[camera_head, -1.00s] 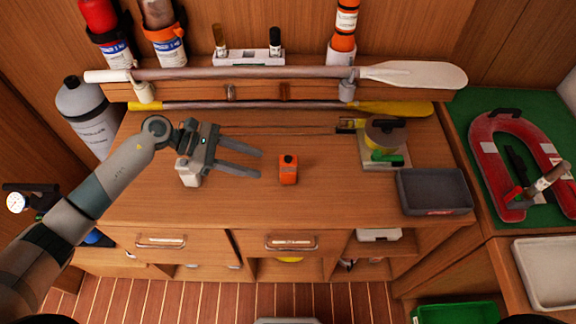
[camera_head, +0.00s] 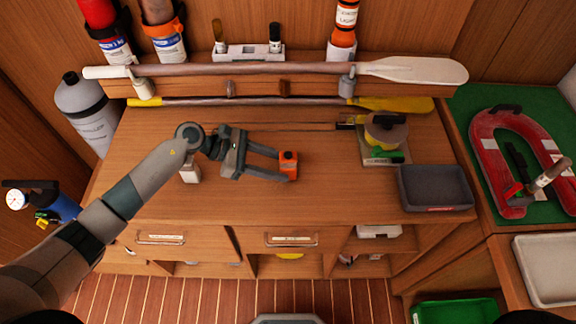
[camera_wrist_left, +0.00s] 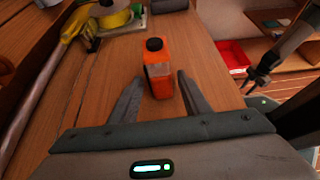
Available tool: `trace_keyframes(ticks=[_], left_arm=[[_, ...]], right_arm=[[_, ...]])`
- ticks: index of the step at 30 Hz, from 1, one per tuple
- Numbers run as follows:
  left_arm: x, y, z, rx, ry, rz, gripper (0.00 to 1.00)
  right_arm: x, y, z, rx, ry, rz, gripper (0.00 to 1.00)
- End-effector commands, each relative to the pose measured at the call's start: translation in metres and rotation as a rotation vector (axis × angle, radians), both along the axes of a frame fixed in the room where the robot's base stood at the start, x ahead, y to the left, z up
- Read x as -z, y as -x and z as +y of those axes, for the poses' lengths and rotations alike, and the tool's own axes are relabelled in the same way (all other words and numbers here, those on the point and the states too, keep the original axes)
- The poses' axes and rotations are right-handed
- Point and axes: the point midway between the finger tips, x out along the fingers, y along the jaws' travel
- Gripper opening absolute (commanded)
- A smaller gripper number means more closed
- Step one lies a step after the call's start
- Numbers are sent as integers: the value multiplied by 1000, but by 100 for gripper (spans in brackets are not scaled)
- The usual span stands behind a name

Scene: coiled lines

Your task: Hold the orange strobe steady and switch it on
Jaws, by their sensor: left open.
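The orange strobe (camera_head: 289,158), a small orange block with a dark round top, stands upright on the wooden bench top. It also shows in the left wrist view (camera_wrist_left: 158,72), with a pale label on its side. My left gripper (camera_head: 284,166) is open at the strobe, its fingers pointing right. In the left wrist view the strobe stands between the finger ends, with gaps on both sides. A grey link with a dark claw-like end (camera_wrist_left: 258,78) shows at the right of that view, probably my right arm; its jaw state is unclear.
A white object (camera_head: 190,173) stands under my left wrist. A grey tray (camera_head: 435,188) and a yellow tape reel (camera_head: 386,132) are to the right. Oars (camera_head: 270,70) lie along the back. The bench is clear between strobe and tray.

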Motion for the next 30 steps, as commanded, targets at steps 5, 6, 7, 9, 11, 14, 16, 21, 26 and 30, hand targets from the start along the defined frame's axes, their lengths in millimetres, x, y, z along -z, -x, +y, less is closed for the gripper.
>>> trace_keyframes(ticks=[5,6,7,9,11,14,16,21,26,30], left_arm=[[9,-1,-13,0,0,-2,43],[10,-1,-15,0,0,-2,43],[10,-1,-16,0,0,-1,43],[11,-1,-19,0,0,-1,43],[11,-1,-20,-1,0,0,43],[11,0,-20,-1,0,0,43],[11,0,-20,-1,0,0,43],[11,0,-20,-1,0,0,31],[11,0,-20,-1,0,0,17],[11,0,-20,-1,0,0,17]], right_arm=[[12,0,0,0,0,0,31],[13,0,0,0,0,0,31],[14,0,0,0,0,0,31],[15,0,0,0,0,0,31],[15,0,0,0,0,0,31],[15,0,0,0,0,0,31],[15,0,0,0,0,0,31],[15,0,0,0,0,0,31],[15,0,0,0,0,0,31],[15,0,0,0,0,0,0]])
